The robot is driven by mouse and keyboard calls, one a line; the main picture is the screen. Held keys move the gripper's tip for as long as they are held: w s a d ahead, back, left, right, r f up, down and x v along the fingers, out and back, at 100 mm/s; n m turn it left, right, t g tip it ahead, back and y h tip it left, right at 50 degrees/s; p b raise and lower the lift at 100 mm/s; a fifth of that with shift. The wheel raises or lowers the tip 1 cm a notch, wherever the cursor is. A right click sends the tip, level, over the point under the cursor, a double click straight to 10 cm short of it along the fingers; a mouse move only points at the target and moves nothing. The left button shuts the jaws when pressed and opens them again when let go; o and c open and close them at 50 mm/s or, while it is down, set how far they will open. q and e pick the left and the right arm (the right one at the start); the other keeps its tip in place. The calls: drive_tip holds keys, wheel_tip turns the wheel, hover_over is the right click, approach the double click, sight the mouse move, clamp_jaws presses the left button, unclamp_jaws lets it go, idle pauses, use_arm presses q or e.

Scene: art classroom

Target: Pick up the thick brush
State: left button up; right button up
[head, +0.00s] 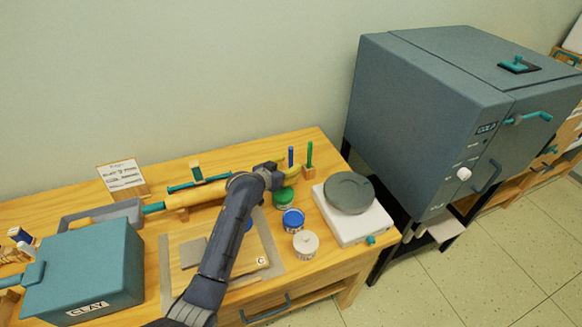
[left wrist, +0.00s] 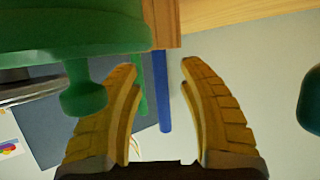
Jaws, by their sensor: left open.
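Two upright brush handles stand in a small wooden block (head: 309,172) at the back of the table: a blue one (head: 291,156) and a green one (head: 309,154). In the left wrist view the blue handle (left wrist: 162,92) lies between and beyond the fingertips, with the green handle (left wrist: 140,98) just left of it. I cannot tell for sure which is the thick brush. My left gripper (head: 280,174) is open and empty, just left of the block; its yellow fingers show in the left wrist view (left wrist: 160,66). Brush tips are not visible. My right gripper is not in view.
A green jar (head: 284,198) sits close below my gripper. A blue jar (head: 293,219), a white jar (head: 306,243) and a pottery wheel (head: 350,222) stand nearby. A rolling pin (head: 190,197) lies left. The large kiln (head: 432,110) stands right of the table.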

use_arm(q)
drive_tip(key=shift+x, duration=1.15)
clamp_jaws()
